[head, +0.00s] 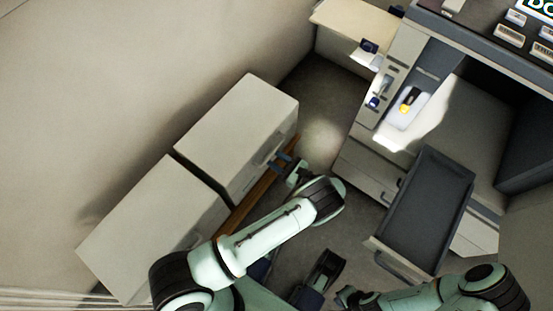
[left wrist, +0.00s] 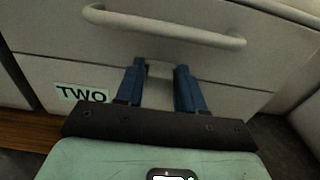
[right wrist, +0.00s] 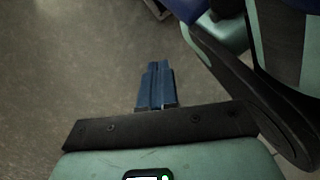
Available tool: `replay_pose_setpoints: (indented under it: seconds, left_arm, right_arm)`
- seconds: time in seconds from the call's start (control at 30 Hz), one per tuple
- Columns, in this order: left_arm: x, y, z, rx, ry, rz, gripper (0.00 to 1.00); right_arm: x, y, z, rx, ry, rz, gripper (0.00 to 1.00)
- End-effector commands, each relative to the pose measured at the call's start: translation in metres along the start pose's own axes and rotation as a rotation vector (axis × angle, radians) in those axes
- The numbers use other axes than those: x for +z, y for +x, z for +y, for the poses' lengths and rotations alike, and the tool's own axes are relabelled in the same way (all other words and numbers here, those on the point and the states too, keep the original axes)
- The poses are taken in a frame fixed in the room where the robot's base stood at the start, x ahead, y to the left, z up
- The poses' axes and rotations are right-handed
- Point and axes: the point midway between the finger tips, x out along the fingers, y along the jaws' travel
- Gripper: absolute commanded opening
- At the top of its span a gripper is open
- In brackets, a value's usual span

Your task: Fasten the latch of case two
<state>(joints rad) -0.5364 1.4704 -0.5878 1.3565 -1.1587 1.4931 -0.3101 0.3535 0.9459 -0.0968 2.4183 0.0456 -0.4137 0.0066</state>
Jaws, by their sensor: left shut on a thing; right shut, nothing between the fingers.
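Case two (head: 241,125) is the pale box further from me in the head view. In the left wrist view its front (left wrist: 60,40) carries a "TWO" label (left wrist: 83,94) and a horizontal bar handle (left wrist: 165,28). My left gripper (left wrist: 160,72) is at the front below this handle, shut on a small pale piece that looks like the latch (left wrist: 160,70). The fingers hide its sides, and I cannot tell whether it is fastened. The left gripper also shows against the case front in the head view (head: 284,160). My right gripper (right wrist: 157,68) is shut and empty above the floor.
A second pale case (head: 150,232) stands beside case two, nearer to me. A brown wooden strip (head: 245,207) runs along their base. At right, a grey drawer (head: 430,205) sticks out of a workbench (head: 385,125). Grey floor (head: 320,125) is clear between.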

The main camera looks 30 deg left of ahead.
Motion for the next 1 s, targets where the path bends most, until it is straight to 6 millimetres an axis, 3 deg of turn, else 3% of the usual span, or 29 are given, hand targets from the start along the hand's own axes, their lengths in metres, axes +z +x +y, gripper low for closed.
replay_pose_setpoints:
  seconds: [0.2,0.53,0.57,0.6,1.0]
  left_arm:
    - [0.006,0.006,0.0,0.001,-0.001,0.11,0.08]
    - [0.004,0.007,0.0,0.0,0.0,0.123,0.08]
    - [0.004,0.007,0.0,0.001,0.0,0.123,0.48]
    - [0.004,0.008,0.0,0.001,0.0,0.123,0.55]
    - [0.005,-0.003,-0.001,-0.002,-0.001,0.124,0.55]
  right_arm:
    - [-0.024,-0.022,-0.022,-0.043,-0.032,0.098,0.0]
    - [-0.027,-0.022,-0.024,-0.047,-0.034,0.109,0.0]
    - [-0.027,-0.022,-0.024,-0.047,-0.034,0.109,0.0]
    - [-0.027,-0.022,-0.024,-0.047,-0.034,0.109,0.0]
    - [-0.028,-0.023,-0.025,-0.048,-0.034,0.111,0.0]
